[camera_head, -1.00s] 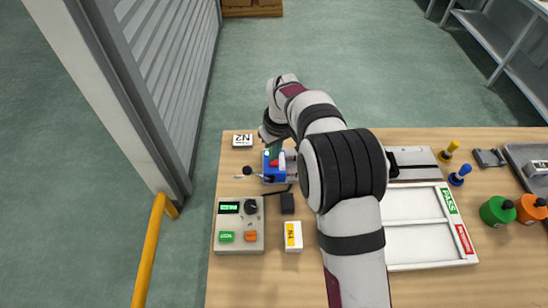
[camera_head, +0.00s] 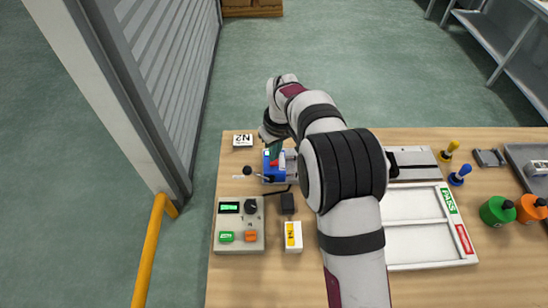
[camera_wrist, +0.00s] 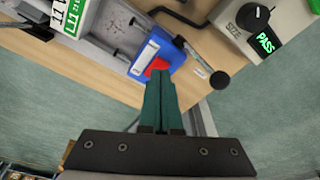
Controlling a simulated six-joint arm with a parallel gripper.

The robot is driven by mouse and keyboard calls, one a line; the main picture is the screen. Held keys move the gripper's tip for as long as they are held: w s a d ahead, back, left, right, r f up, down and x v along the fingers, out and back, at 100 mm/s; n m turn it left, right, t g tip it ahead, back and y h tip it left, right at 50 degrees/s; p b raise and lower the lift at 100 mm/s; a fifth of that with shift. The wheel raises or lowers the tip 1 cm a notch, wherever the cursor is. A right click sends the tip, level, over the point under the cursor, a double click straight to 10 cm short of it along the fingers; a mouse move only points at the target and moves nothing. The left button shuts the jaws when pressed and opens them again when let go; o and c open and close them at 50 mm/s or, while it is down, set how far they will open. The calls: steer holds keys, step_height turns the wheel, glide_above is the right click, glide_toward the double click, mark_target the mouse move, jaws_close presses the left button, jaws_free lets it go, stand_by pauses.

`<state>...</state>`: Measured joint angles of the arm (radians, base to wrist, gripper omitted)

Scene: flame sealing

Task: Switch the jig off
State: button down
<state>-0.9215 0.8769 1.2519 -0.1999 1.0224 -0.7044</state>
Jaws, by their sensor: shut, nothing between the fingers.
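The jig is a blue block (camera_head: 281,172) at the far left of the bench, with a red switch (camera_head: 275,163) on it. In the wrist view the blue block (camera_wrist: 148,50) carries the red switch (camera_wrist: 156,67), and a black-knobbed lever (camera_wrist: 219,80) sticks out beside it. My gripper (camera_wrist: 160,76) has its dark green fingers shut together with nothing between them. Their tips are at the red switch and partly cover it; I cannot tell whether they touch. In the head view the fingers (camera_head: 276,147) come down behind the block.
An N2 block (camera_head: 243,140), a yellow-labelled block (camera_head: 293,236) and a white PASS tray (camera_head: 420,225) are near.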

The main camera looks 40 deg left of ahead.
mark_target(275, 163)
steer(key=shift+f, duration=0.8)
stand_by(0.4)
steer(key=shift+r, duration=3.55)
steer(key=w+d+r+m, duration=0.1)
steer(key=d+r+m, duration=0.25)
steer(key=d, duration=0.35)
steer(key=w+d+r+m, duration=0.2)
steer(key=d+r, duration=0.2)
steer(key=d, duration=0.3)
steer(key=s+d+r+m, duration=0.2)
steer(key=s+d+m, duration=0.1)
steer(key=d, duration=0.5)
steer(key=s+d+r+m, duration=0.2)
steer(key=s+d+m, duration=0.1)
steer(key=d, duration=0.4)
steer(key=s+d+f+m, duration=0.1)
steer(key=s+d+m, duration=0.3)
steer(key=s, duration=0.3)
steer(key=s+d+f+m, duration=0.2)
steer(key=s+d+m, duration=0.3)
steer(key=s+d, duration=0.2)
steer(key=shift+s+f+g, duration=0.25)
steer(key=shift+s+g, duration=0.05)
steer(key=shift+s, duration=0.45)
